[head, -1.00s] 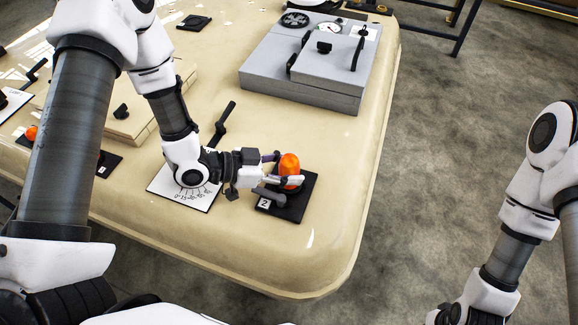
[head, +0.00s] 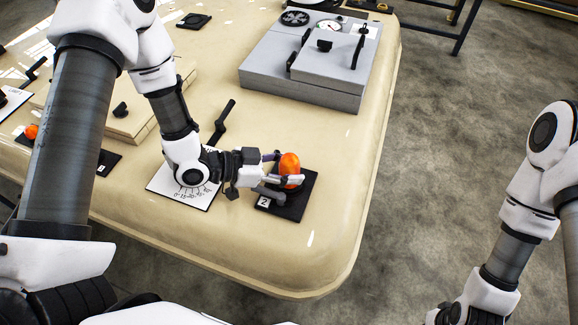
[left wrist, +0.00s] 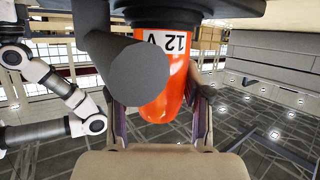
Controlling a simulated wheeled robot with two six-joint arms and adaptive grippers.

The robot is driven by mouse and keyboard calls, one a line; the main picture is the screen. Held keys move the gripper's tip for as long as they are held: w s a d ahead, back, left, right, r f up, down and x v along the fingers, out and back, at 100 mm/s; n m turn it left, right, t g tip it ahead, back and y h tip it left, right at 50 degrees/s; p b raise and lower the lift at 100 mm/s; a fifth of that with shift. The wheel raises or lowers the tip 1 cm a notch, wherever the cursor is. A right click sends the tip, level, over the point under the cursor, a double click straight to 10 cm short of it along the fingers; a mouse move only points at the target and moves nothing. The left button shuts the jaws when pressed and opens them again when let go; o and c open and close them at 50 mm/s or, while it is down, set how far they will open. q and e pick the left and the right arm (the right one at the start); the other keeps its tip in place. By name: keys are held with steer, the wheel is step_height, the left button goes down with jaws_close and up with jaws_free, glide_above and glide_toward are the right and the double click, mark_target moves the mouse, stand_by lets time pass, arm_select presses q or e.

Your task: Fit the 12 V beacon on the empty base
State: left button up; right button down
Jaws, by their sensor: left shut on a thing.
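The orange beacon (head: 289,163) stands upright on a black plate (head: 300,203) with a white number label, near the table's front right corner. My left gripper (head: 288,171) is shut on it from the left. In the left wrist view, which is upside down, the beacon (left wrist: 172,80) has a white "12 V" label and a dark collar against the black plate. The gripper's fingers (left wrist: 162,118) lie on both sides of it. A thick dark rod (left wrist: 135,65) on the plate hides part of the beacon. My right gripper is out of view.
A white scale card (head: 178,190) and a black lever (head: 223,122) lie left of the plate. Another orange piece (head: 31,131) and a black plate (head: 108,163) are farther left. A grey box (head: 300,85) stands behind. The cream table (head: 330,235) is clear at its right edge.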

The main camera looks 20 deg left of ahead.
arm_select(q)
steer(key=o, duration=1.5)
steer(key=shift+c, duration=0.2)
steer(key=v, duration=1.2)
